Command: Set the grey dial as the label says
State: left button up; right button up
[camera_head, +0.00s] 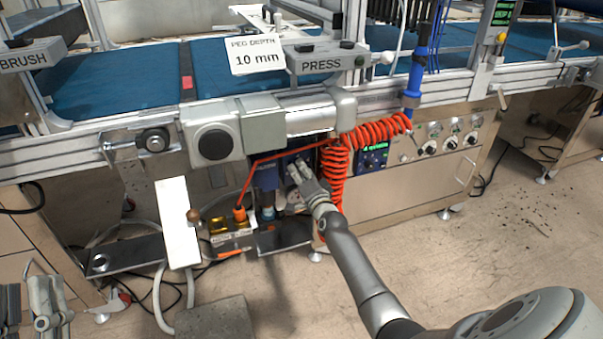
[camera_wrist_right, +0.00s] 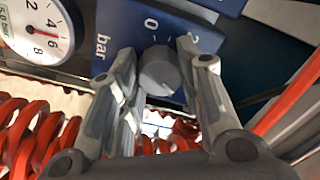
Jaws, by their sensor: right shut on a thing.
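The grey dial (camera_wrist_right: 158,70) sits on a blue panel (camera_wrist_right: 118,22) in the right wrist view. Printed marks "0", part of a "2" and "bar" show around it. My right gripper (camera_wrist_right: 160,50) has one finger on each side of the dial and is shut on it. In the head view my right gripper (camera_head: 297,171) reaches under the machine's rail and hides the dial. A white label reading "PEG DEPTH 10 mm" (camera_head: 257,55) hangs by the PRESS sign. My left gripper (camera_head: 28,304) is at the lower left edge, partly cut off, its fingers apart and empty.
Red coiled hose (camera_head: 336,165) hangs close beside my right gripper, and also shows in the wrist view (camera_wrist_right: 30,130). A round white gauge (camera_wrist_right: 36,30) is left of the dial. A cabinet with knobs (camera_head: 430,145) stands to the right. The floor at front right is mostly clear.

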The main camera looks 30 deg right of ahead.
jog(key=o, duration=1.1)
jog(key=shift+c, duration=0.2)
jog(key=v, duration=1.2)
jog(key=shift+f, duration=0.1)
